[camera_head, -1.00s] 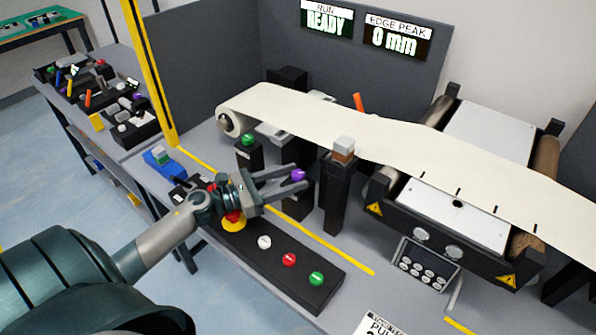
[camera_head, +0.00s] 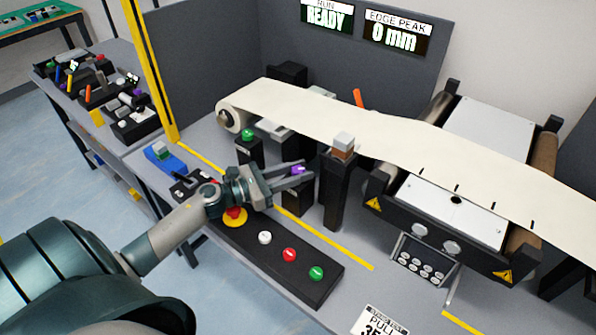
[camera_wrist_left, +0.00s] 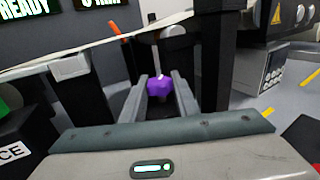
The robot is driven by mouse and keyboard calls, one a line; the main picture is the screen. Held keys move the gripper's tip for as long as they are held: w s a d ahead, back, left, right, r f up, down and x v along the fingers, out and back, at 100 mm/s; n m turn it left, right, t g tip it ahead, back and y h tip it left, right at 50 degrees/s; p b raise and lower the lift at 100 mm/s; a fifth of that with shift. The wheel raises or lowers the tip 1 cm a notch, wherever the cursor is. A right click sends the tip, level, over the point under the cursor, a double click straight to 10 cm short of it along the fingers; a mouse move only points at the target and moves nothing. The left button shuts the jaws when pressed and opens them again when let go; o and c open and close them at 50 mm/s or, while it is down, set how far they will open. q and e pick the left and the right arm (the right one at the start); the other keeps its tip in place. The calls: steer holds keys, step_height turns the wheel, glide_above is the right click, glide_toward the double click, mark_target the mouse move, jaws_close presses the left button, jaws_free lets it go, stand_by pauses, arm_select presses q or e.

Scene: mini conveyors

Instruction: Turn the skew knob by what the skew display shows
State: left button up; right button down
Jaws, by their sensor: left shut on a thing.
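A purple knob (camera_head: 298,170) sits on a dark post under the cream belt (camera_head: 300,105). My left gripper (camera_head: 297,176) has its two fingers around the purple knob. In the left wrist view the purple knob (camera_wrist_left: 160,86) lies between the fingertips, and the gripper is shut on it. A display headed EDGE PEAK (camera_head: 396,38) reads 0 mm, and a RUN display (camera_head: 326,16) reads READY. A sign at the bottom edge (camera_head: 380,322) is partly cut off, with "PULL" and "35" readable. I see no display labelled skew. My right gripper is not in view.
A black button panel (camera_head: 275,252) with white, red and green buttons lies below my left gripper. A dark post (camera_head: 338,190) with a grey and brown top stands close right of the fingers. A yellow pole (camera_head: 150,70) rises at left.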

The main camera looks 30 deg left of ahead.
arm_select(q)
steer(key=n+y+p, duration=0.1)
steer(key=y, duration=0.1)
steer(key=n+t+y+p, duration=0.1)
steer(key=n+y+p, duration=0.1)
steer(key=n+t+y+p, duration=0.1)
steer(key=y+p, duration=0.1)
steer(key=shift+r+n+y, duration=0.25)
steer(key=shift+n+y, duration=0.05)
steer(key=shift+n, duration=0.1)
steer(key=shift+n+t+y+p, duration=0.3)
steer(key=shift+n+y+p, duration=0.4)
steer(key=shift+y, duration=0.4)
steer(key=shift+f+n+y+p, duration=0.2)
steer(key=shift+n+y+p, duration=0.5)
steer(key=shift+y, duration=0.8)
steer(key=shift+c, duration=0.2)
steer(key=shift+o, duration=0.2)
steer(key=o, duration=1)
steer(key=shift+o, duration=0.2)
steer(key=shift+s, duration=0.1)
